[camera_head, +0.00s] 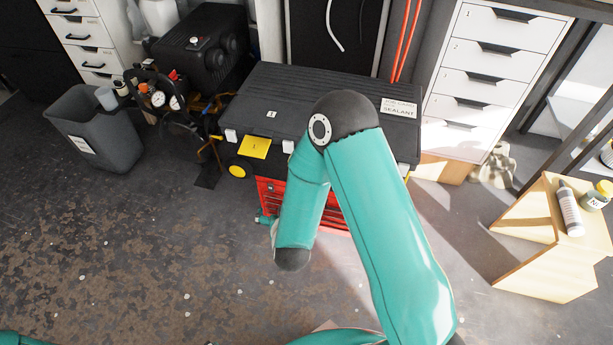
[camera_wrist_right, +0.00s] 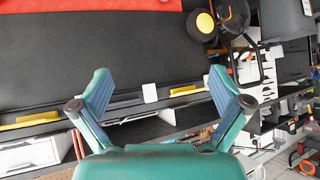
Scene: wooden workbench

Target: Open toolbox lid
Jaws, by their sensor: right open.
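The toolbox is a wide chest with a black lid (camera_head: 262,95) and red drawers (camera_head: 272,190) below, in the middle of the head view. The lid is down. White latches (camera_head: 231,135) and a yellow tag (camera_head: 254,148) sit along its front edge. My right arm crosses in front of its right half and hides part of it. My right gripper (camera_wrist_right: 160,73) is open and empty in the right wrist view, facing a broad black surface (camera_wrist_right: 80,60) with a red band (camera_wrist_right: 90,6) above. The distance to it is unclear. My left gripper is out of view.
A yellow wheel (camera_head: 240,168) and a grey bin (camera_head: 98,130) are left of the toolbox. White drawers (camera_head: 490,75) stand to its right. A wooden stand (camera_head: 535,260) with a bottle (camera_head: 570,210) is at far right. The floor in front is largely clear.

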